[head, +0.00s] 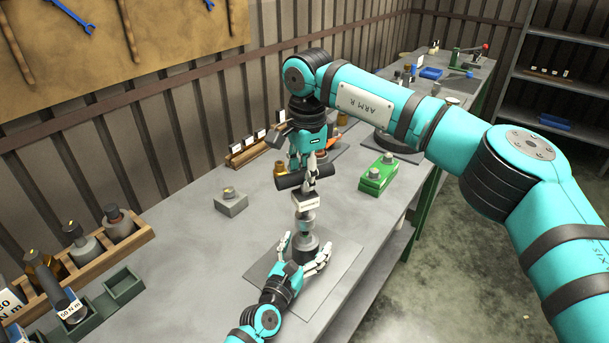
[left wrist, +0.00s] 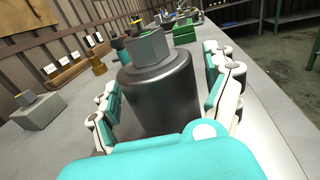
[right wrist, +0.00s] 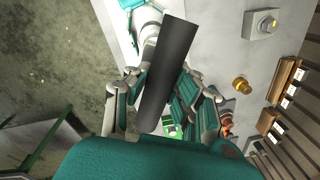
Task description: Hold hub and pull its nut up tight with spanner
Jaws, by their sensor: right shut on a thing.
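The hub (head: 305,246) is a dark upright cylinder on a flat grey mat. In the left wrist view the hub (left wrist: 160,95) carries a grey hex nut (left wrist: 150,47) on top. My left gripper (head: 306,262) is open, with its fingers on either side of the hub; gaps show beside it. My right gripper (head: 306,165) is above the hub, shut on a dark bar, seemingly the spanner (head: 290,181). The right wrist view shows the spanner (right wrist: 168,75) lying across the fingers. A white label (head: 307,203) hangs below it.
A grey block with a fitting (head: 231,202) stands to the left and a green block (head: 378,175) to the right. A wooden rack of bottles (head: 95,245) and a green tray (head: 110,295) lie front left. The bench's right edge drops to the floor.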

